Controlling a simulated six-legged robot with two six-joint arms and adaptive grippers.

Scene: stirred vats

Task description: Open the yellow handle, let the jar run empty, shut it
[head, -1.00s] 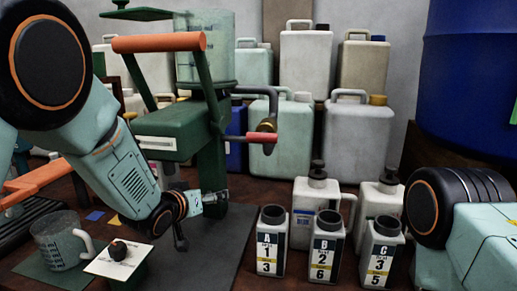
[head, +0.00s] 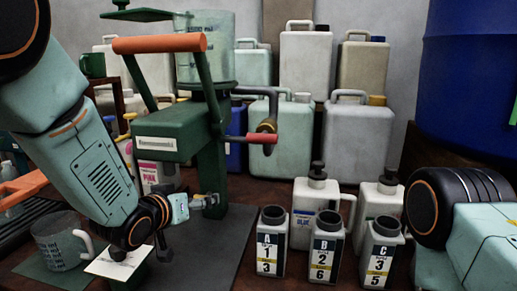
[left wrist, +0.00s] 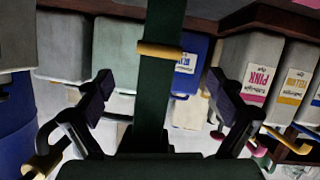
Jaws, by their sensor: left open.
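A clear jar (head: 208,60) with pale liquid and scale marks sits on top of a green stand (head: 178,128). In the left wrist view, which is upside down, a yellow handle (left wrist: 160,50) lies crosswise over the stand's green post (left wrist: 163,100). I cannot make out this handle in the head view. My left gripper (head: 212,201) is beside the lower post in the head view. In the left wrist view my left gripper (left wrist: 158,100) is open and empty, its fingers on either side of the post and apart from the handle. My right gripper is out of view.
A grey measuring jug (head: 62,242) stands at left. Bottles A (head: 271,245), B (head: 325,245) and C (head: 381,250) stand in front at right. An orange bar (head: 160,43) and red crank grip (head: 263,139) stick out from the stand. Canisters (head: 360,135) and a blue drum (head: 470,75) fill the back.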

